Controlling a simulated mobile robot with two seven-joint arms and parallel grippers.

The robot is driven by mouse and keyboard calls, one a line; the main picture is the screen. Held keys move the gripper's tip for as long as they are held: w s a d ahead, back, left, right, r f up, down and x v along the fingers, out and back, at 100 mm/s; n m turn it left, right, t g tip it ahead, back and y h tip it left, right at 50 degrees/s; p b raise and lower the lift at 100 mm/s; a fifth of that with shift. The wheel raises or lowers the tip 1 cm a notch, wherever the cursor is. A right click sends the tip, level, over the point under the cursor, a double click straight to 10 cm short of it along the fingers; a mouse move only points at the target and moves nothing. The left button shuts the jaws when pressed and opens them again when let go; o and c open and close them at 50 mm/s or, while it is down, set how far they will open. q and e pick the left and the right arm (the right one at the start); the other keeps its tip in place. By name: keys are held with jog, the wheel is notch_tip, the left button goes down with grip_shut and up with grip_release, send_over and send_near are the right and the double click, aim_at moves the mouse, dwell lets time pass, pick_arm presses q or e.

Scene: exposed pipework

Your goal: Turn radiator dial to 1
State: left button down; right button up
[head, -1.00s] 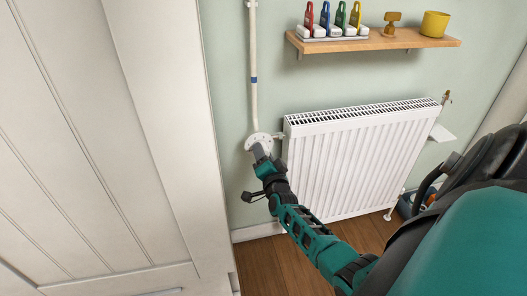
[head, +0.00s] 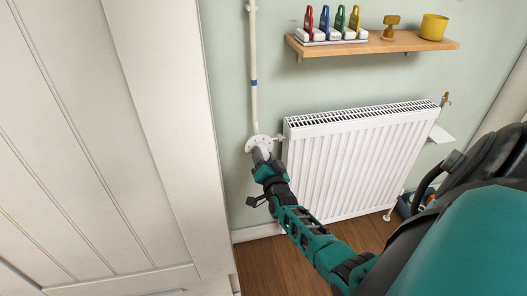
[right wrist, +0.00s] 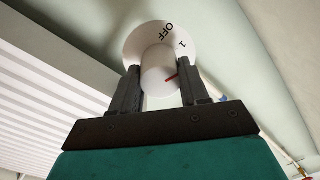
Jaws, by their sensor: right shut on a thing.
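The white radiator dial (head: 258,142) sits at the left end of the radiator, below the vertical pipe. In the right wrist view its round plate (right wrist: 150,34) carries "OFF" and "1", and its knob (right wrist: 160,72) bears a red mark. The red mark points to the right and slightly up, not straight at the "1". My right gripper (head: 263,155) reaches the dial, and in the right wrist view its two fingers (right wrist: 160,88) are on either side of the knob, shut on it. In the head view the gripper hides part of the dial. My left gripper is not in view.
The white radiator (head: 350,165) stands right of the dial, close to my arm. A white pipe (head: 253,60) rises above the dial. A panelled white surface (head: 90,150) fills the left.

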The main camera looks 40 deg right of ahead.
jog(key=o, duration=1)
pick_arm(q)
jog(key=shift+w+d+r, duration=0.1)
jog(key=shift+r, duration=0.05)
pick_arm(e)
jog(key=shift+o, duration=0.3)
pick_arm(q)
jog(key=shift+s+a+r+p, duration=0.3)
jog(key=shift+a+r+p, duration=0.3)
jog(key=shift+p, duration=0.85)
pick_arm(e)
jog(key=v, duration=1.3)
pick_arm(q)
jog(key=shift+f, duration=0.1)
pick_arm(e)
jog(key=shift+w, duration=0.1)
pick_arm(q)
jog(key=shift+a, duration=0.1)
